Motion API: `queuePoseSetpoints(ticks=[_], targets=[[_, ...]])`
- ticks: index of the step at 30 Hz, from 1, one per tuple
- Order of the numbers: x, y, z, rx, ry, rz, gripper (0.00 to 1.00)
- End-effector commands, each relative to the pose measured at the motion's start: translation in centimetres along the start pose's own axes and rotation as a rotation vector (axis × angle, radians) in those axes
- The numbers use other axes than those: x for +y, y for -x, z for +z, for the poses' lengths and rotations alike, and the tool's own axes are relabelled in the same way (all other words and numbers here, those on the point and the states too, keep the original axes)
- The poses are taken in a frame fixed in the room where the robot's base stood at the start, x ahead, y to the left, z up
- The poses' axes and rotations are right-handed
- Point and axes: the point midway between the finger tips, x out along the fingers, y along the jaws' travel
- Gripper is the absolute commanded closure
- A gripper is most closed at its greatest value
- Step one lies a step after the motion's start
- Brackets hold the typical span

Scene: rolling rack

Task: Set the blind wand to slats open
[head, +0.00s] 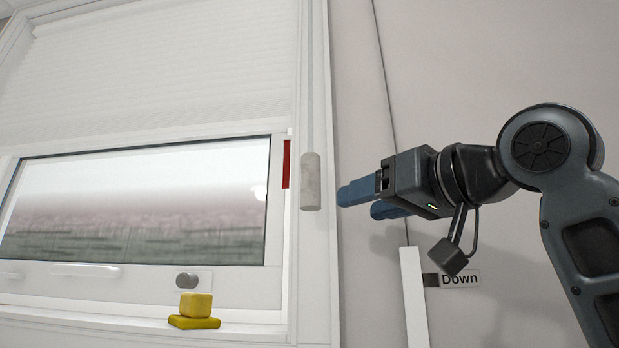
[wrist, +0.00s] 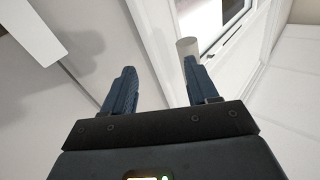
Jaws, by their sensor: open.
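The blind wand hangs beside the window frame, with a thin rod (head: 308,75) above and a thick pale grey handle (head: 311,182) at its lower end. My gripper (head: 355,200) is just to the right of the handle in the head view, its blue fingers pointing left towards it. A gap shows between the fingertips and the handle. In the wrist view my gripper (wrist: 157,80) has its fingers apart with nothing between them. The handle's round end (wrist: 188,47) shows there near the tip of the right finger; I cannot tell whether they touch.
A pleated white blind (head: 160,65) covers the upper window. A red strip (head: 286,164) is on the frame. A yellow block (head: 195,305) and a grey knob (head: 187,280) are at the sill. A white bar (head: 414,295) and a "Down" label (head: 460,280) are below my gripper.

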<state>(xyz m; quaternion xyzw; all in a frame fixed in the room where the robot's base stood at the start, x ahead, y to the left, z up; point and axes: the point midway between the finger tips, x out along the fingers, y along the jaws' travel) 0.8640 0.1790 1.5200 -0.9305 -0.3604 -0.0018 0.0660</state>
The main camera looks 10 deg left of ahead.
Motion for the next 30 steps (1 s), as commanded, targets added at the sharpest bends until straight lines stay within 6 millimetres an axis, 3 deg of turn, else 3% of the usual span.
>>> queuePoseSetpoints(ticks=[1, 3, 9, 14, 24, 30], targets=[[-1.1, 0.4, -1.9, -0.006, 0.032, -0.005, 0.42], [-2.3, 0.9, -3.6, -0.021, 0.063, -0.009, 0.42], [-4.4, 1.8, -6.3, -0.048, 0.115, -0.012, 0.42], [-4.7, 1.0, -6.7, -0.055, 0.122, -0.012, 0.42], [-4.8, -4.0, -6.5, -0.055, 0.121, -0.013, 0.42], [-4.8, -5.7, -6.3, -0.053, 0.121, -0.013, 0.42]])
